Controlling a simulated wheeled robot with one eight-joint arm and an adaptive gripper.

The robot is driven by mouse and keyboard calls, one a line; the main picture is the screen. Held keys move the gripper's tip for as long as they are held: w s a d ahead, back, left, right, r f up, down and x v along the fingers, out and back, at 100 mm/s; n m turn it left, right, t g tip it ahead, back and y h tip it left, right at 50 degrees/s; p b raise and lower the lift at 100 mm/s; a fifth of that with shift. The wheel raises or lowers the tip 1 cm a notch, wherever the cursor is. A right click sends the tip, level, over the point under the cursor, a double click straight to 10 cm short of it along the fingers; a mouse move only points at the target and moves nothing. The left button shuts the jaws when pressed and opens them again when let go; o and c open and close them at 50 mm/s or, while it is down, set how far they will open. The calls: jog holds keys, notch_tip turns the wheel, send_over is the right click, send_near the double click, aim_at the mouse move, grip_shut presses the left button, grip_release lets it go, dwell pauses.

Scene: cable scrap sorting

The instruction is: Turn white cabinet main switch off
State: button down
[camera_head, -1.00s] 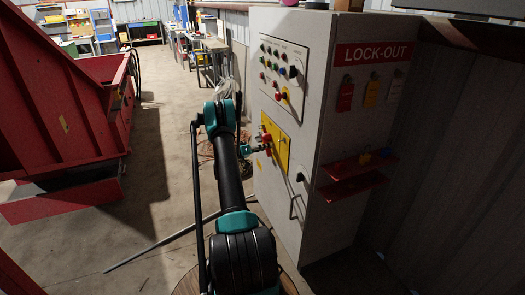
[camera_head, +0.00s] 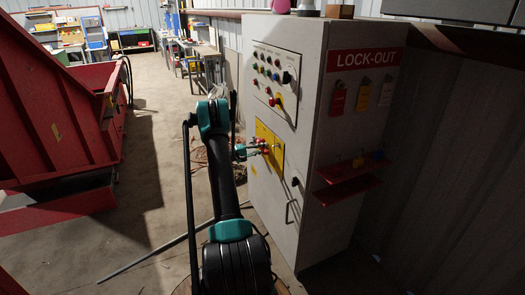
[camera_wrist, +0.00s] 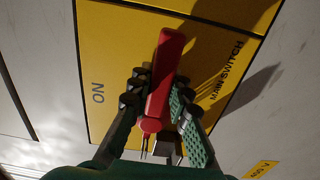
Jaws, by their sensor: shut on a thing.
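The white cabinet (camera_head: 309,150) stands right of centre in the head view. Its yellow main switch plate (camera_head: 271,160) is on the front face, below the button panel. The wrist view shows the plate (camera_wrist: 110,40) close up, with the words ON and MAIN SWITCH. A red switch handle (camera_wrist: 168,65) stands out from the plate. My gripper (camera_wrist: 157,88) is shut on this handle, one finger on each side. In the head view my gripper (camera_head: 252,149) reaches the plate from the left and mostly hides the handle.
A button panel (camera_head: 275,80) sits above the plate, and a bar handle (camera_head: 293,205) below it. The cabinet's right side has a LOCK-OUT sign (camera_head: 362,59), hanging tags and a red shelf (camera_head: 350,172). A red metal container (camera_head: 70,130) stands left. Floor between is mostly clear.

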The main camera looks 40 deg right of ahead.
jog(key=shift+w+r, duration=0.1)
dwell(0.4)
jog(key=c, duration=1.4)
grip_release()
jog(key=shift+a, duration=0.1)
jog(key=v, duration=1.1)
jog(key=shift+a, duration=0.4)
